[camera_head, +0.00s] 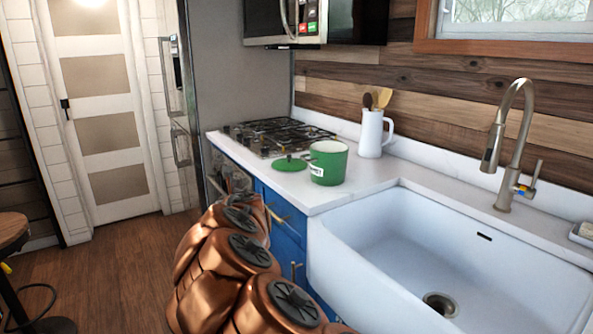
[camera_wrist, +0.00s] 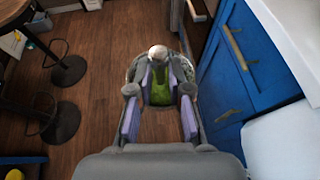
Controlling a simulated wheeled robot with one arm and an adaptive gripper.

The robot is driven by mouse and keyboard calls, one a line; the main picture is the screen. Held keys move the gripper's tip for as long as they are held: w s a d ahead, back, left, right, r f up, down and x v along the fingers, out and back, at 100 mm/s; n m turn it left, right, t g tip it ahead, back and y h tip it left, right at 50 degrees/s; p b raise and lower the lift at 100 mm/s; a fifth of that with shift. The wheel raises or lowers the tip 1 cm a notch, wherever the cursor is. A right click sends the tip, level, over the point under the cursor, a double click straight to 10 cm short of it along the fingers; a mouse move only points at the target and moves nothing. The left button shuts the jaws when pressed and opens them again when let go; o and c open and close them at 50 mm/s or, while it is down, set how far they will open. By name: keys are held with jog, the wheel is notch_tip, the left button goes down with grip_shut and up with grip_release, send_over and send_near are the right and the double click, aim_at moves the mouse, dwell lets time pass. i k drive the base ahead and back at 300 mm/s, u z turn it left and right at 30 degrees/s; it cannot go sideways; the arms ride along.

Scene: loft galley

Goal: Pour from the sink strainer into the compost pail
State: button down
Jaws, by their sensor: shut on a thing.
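The green compost pail (camera_head: 328,163) stands upright and open on the white counter between the stove and the sink, with a white label on its front. Its green lid (camera_head: 290,163) lies on the counter to its left. My gripper (camera_wrist: 159,88) shows only in the wrist view, its purple-padded fingers shut on the grey sink strainer (camera_wrist: 133,73). Green matter (camera_wrist: 160,92) shows inside the strainer between the fingers. A pale round thing (camera_wrist: 157,52) shows at its far side. The strainer is held over the floor, in front of the blue cabinets. The pail's inside is mostly hidden.
The white sink (camera_head: 400,240) and tall faucet (camera_head: 510,140) are right of the pail. A white pitcher with utensils (camera_head: 371,135) stands behind it; the gas stove (camera_head: 270,137) is to its left. Blue cabinets (camera_wrist: 240,65) bound the right side. Stools (camera_wrist: 65,70) stand left.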

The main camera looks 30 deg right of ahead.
aim_at(328, 159)
jog(key=k, duration=0.6)
jog(key=u, duration=0.5)
jog(key=i, duration=1.75)
jog(key=z, duration=1.15)
jog(key=i, duration=0.35)
jog(key=z, duration=0.15)
